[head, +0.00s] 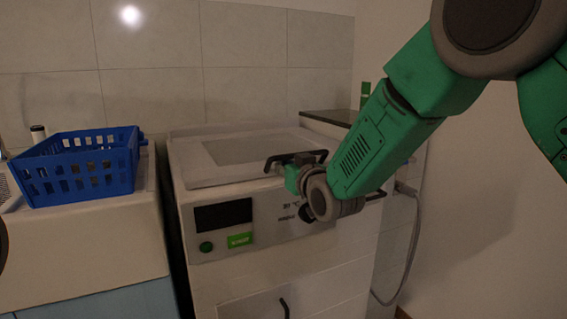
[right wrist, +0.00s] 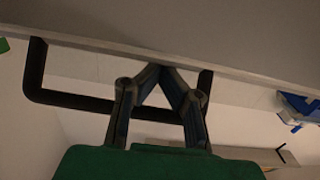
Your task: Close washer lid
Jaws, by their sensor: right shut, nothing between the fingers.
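The white washer (head: 270,265) stands in the middle of the head view, with a dark display and a knob on its front. Its lid (head: 205,172), with a greyish panel, lies flat or nearly flat on top; I cannot tell whether it is fully down. A black handle (head: 273,160) is at the lid's front right, and a black handle bar (right wrist: 75,99) shows in the right wrist view. My right gripper (head: 300,160) is at the handle, partly hidden by its own wrist. In the wrist view its fingertips (right wrist: 164,72) meet, empty, close to a pale edge.
A blue basket (head: 80,167) sits on the pale unit left of the washer, across a narrow dark gap. A dark countertop (head: 335,116) lies behind right. A grey hose (head: 415,230) hangs at the washer's right side. The tiled wall stands close behind.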

